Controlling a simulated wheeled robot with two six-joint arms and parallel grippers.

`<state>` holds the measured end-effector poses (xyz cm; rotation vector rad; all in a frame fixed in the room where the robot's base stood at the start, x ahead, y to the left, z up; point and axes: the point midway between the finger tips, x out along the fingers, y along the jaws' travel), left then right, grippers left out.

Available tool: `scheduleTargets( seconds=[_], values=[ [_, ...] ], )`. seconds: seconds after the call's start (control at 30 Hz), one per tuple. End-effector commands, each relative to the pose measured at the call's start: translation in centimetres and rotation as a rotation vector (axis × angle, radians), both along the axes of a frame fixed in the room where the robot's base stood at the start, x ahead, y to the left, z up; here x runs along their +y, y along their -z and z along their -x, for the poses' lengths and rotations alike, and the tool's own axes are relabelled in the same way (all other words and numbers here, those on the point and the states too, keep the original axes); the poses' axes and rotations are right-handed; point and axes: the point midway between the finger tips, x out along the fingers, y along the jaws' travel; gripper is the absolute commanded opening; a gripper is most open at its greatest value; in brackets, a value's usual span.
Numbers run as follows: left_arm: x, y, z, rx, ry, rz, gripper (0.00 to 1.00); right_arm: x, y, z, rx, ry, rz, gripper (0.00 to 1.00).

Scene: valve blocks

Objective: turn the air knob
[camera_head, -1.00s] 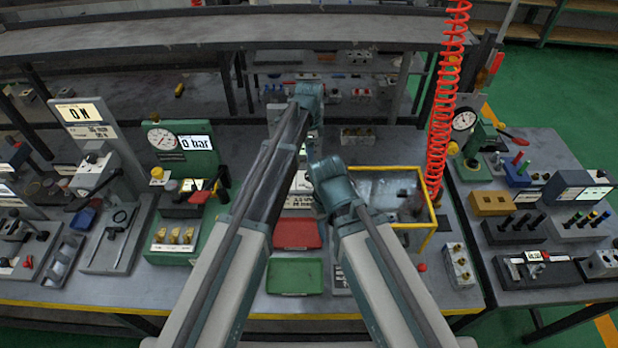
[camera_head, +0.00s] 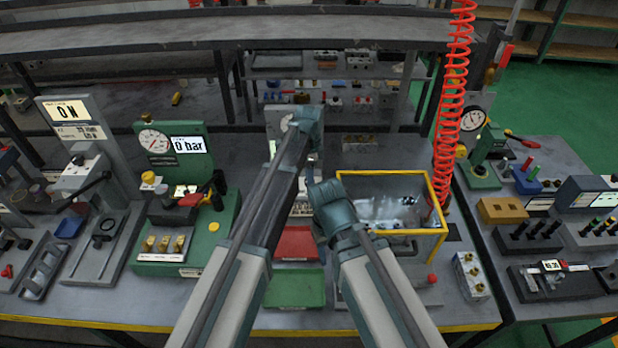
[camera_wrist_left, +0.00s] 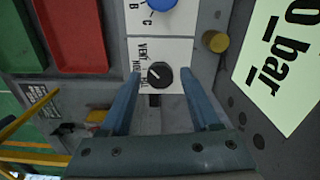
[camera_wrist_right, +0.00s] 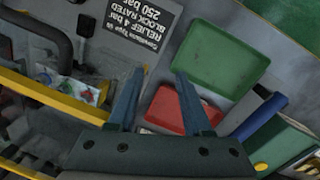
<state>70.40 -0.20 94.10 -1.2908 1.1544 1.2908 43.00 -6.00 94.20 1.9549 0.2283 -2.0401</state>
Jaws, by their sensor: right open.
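In the left wrist view a round black knob (camera_wrist_left: 160,75) with a pale pointer line sits on a white plate with lettering, "VENT" legible. My left gripper (camera_wrist_left: 161,76) is open, with one finger on each side of the knob; I cannot tell whether they touch it. In the head view my left gripper (camera_head: 312,165) is over the middle of the bench, and the knob cannot be made out there. My right gripper (camera_wrist_right: 156,82) is open and empty; the right wrist view shows it above the bench near a red tray (camera_wrist_right: 180,110).
In the left wrist view a blue knob (camera_wrist_left: 157,3) and a "0 bar" display (camera_wrist_left: 285,70) are close by. A green tray (camera_head: 295,288) lies on the bench. A yellow-framed clear bin (camera_head: 395,205) stands right of my arms; a red coiled hose (camera_head: 455,110) hangs beside it.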

Motion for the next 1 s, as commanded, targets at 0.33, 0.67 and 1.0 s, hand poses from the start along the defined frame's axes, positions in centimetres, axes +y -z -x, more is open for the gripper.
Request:
scheduleTargets(
  seconds=[0.33, 0.67, 1.0],
  values=[
    [0.0, 0.0, 0.0, 0.0, 0.0, 0.0, 0.0, 0.0, 0.0, 0.0, 0.0, 0.0, 0.0, 0.5],
    [0.0, 0.01, 0.0, 0.0, -0.034, 0.0, 0.0, 0.0, 0.01, 0.0, 0.0, 0.0, 0.0, 0.5],
    [0.0, 0.01, 0.01, 0.0, -0.266, 0.0, 0.0, 0.0, 0.01, 0.0, 0.0, 0.0, 0.0, 0.5]
  ],
)
